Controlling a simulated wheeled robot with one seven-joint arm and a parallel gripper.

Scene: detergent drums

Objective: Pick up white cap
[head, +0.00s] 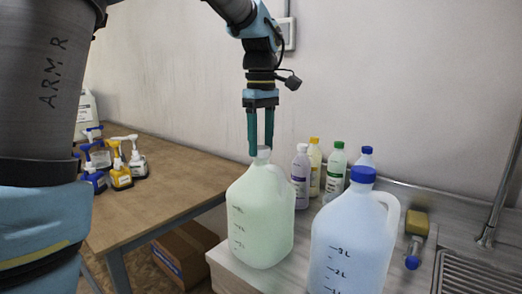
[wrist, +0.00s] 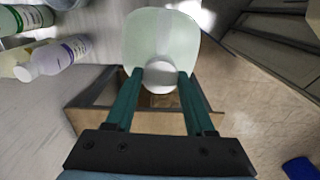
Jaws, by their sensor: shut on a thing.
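The white cap (head: 264,154) is at the top of the neck of a pale green translucent jug (head: 262,222) with a handle and level marks. My gripper (head: 260,150) points straight down from above, with its green fingers on either side of the cap. In the wrist view, the round white cap (wrist: 160,74) is held between the fingertips of my gripper (wrist: 160,78), and the jug (wrist: 160,32) lies beyond it. Whether the cap is still seated on the neck cannot be told.
A jug with a blue cap (head: 352,240) stands close at the right. Several small bottles (head: 314,168) stand behind, near the wall. A yellow sponge-like item (head: 417,222) is beside the sink (head: 470,272). A wooden table (head: 165,185) with pump bottles (head: 120,170) is at the left.

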